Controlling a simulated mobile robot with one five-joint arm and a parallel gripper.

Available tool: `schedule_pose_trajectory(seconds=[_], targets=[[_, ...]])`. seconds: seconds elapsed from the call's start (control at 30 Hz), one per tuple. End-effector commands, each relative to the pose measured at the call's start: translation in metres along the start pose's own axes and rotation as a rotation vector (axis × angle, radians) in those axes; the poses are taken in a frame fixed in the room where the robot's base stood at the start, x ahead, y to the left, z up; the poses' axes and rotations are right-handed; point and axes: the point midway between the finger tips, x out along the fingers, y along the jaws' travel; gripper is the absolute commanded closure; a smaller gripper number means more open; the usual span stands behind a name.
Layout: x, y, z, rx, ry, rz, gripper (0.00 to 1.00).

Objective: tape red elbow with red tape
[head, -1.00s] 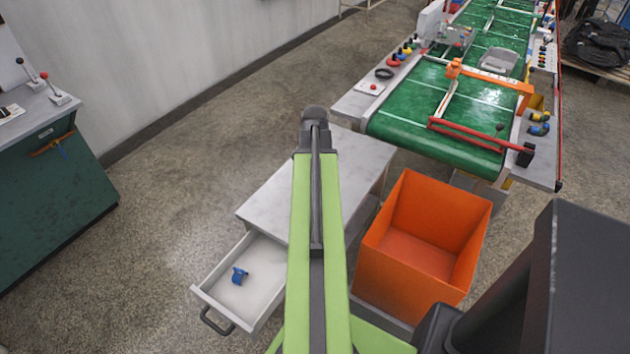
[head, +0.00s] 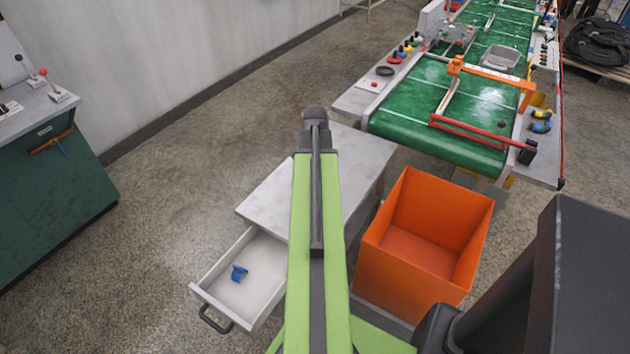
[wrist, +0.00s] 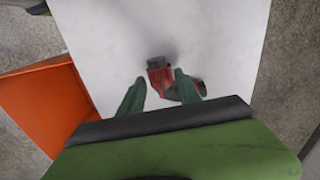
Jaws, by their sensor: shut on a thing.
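In the wrist view, my gripper (wrist: 160,78) has two dark green fingers above a pale tabletop. It is shut on a red elbow (wrist: 160,70) with a dark part. The elbow shows between the fingertips and past the right finger. In the head view my green arm reaches over the grey cabinet top and hides the gripper and elbow. A small red ring-like item (head: 393,59) lies on the ledge left of the green conveyor. I cannot tell whether it is the red tape.
The grey cabinet (head: 270,195) has an open drawer (head: 262,295) holding a blue part (head: 239,272). An orange bin (head: 460,285) stands right of my arm. The green conveyor (head: 420,125) has a red bar (head: 470,132) across its near end.

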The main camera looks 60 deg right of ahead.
Motion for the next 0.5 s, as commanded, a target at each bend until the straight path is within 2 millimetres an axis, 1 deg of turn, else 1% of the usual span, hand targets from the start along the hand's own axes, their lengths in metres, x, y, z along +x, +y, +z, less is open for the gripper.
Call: schedule_pose_trajectory(seconds=[0.1, 0.13, 0.2, 0.3, 0.5], targets=[[-0.0002, 0.0, 0.0001, 0.0, 0.0, 0.0, 1.0], [-0.0002, 0.0003, -0.0001, 0.001, 0.0, 0.0, 0.57], [-0.0002, 0.0006, -0.0001, 0.001, 0.0, 0.0, 0.48], [-0.0002, 0.0006, -0.0002, 0.001, 0.0, 0.0, 0.35], [-0.0002, 0.0006, -0.0002, 0.001, 0.0, 0.0, 0.34]])
